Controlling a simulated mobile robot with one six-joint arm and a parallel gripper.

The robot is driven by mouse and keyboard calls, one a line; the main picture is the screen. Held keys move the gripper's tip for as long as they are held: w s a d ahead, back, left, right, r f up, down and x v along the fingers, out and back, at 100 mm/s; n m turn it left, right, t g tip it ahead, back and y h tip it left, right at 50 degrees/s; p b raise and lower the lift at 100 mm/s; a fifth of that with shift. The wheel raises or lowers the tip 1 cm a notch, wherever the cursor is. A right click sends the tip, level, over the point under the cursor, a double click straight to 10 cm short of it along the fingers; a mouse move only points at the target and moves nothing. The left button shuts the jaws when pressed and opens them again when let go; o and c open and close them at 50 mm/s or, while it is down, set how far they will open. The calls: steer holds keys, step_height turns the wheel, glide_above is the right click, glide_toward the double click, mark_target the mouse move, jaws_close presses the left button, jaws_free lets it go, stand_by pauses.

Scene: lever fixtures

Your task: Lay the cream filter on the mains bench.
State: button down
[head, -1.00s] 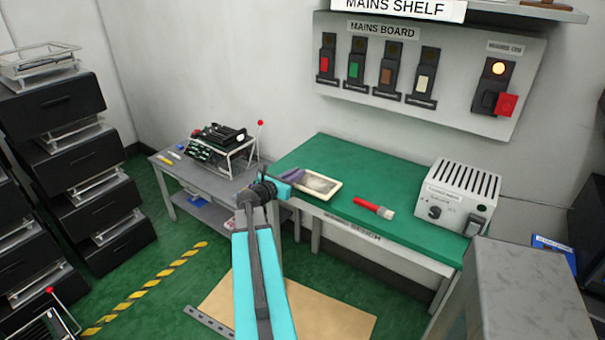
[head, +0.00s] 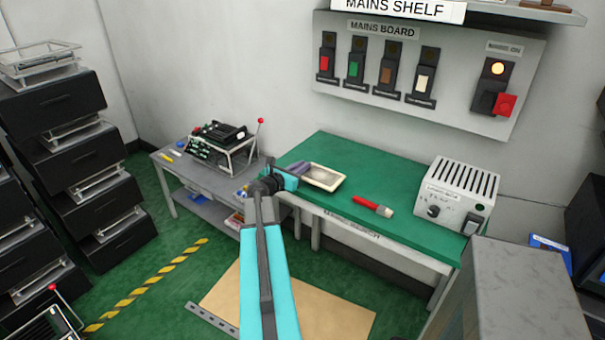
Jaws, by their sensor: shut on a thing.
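The cream filter (head: 323,177) is a flat, framed panel at the left part of the green-topped mains bench (head: 385,170). My gripper (head: 301,170) is shut on its left edge, with the purple-grey fingers at that edge. The filter is slightly tilted and looks to be just over the bench top. I cannot tell whether its underside touches the bench.
A red-handled brush (head: 372,206) lies on the bench right of the filter. A white vented box (head: 457,195) stands at the bench's right end. A grey side table (head: 205,185) with a wire rack stands to the left.

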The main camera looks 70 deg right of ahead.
steer(key=shift+d+f, duration=0.25)
steer(key=shift+d, duration=0.05)
steer(key=shift+f+p, duration=0.7)
steer(key=shift+f, duration=0.85)
steer(key=shift+a+f, duration=0.1)
steer(key=shift+f, duration=0.05)
steer(key=c, duration=1.8)
jaws_free()
steer(key=shift+o, duration=0.2)
steer(key=shift+r, duration=0.25)
steer(key=shift+a+f, duration=0.1)
steer(key=shift+a, duration=0.15)
steer(key=b+v, duration=0.3)
steer(key=v, duration=0.8)
steer(key=shift+a, duration=0.25)
steer(key=shift+w, duration=0.15)
